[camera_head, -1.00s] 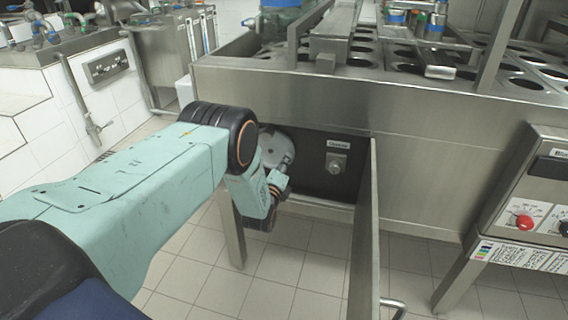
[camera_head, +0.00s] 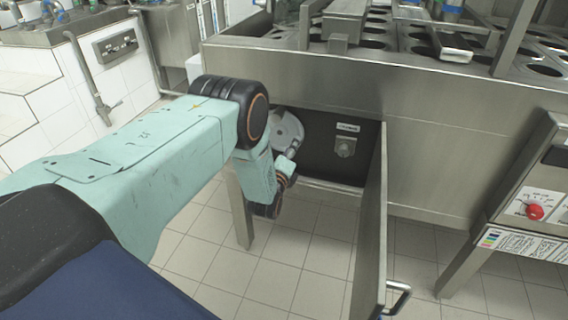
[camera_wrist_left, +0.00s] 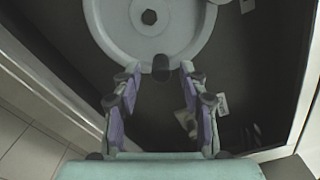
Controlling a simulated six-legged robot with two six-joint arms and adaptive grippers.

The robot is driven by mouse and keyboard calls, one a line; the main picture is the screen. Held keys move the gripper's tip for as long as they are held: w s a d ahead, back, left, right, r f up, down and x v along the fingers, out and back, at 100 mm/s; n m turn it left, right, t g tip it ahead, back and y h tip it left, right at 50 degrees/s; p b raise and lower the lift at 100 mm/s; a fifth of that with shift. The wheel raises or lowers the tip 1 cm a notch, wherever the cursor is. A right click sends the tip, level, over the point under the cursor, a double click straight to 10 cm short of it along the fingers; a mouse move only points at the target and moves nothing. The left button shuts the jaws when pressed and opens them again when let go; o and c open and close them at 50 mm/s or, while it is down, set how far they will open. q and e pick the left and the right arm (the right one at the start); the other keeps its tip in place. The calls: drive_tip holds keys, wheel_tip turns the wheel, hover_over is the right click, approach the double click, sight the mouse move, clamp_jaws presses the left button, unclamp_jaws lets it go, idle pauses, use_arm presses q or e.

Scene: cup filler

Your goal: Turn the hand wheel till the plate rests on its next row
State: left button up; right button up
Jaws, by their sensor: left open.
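The grey hand wheel (camera_head: 289,127) sits in the dark open compartment under the machine top, partly hidden by my left arm in the head view. The wrist view shows the wheel (camera_wrist_left: 190,45) face on, with a dark hub hole and a short dark handle knob (camera_wrist_left: 161,66) at its lower rim. My left gripper (camera_wrist_left: 160,75) is open, its two fingers on either side of the knob; I cannot tell whether they touch it. The plate with rows of round holes (camera_head: 408,67) lies on the machine top; which row it rests on cannot be told. My right gripper is out of view.
The compartment's steel door (camera_head: 371,235) stands open, just right of my left wrist. A small labelled fitting (camera_head: 345,147) is on the compartment's back wall. A control box with a red knob (camera_head: 535,211) stands at the right. The tiled floor below is clear.

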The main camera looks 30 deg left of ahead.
use_arm(q)
drive_tip(key=v, duration=1)
drive_tip(key=shift+s, duration=0.1)
idle(0.9)
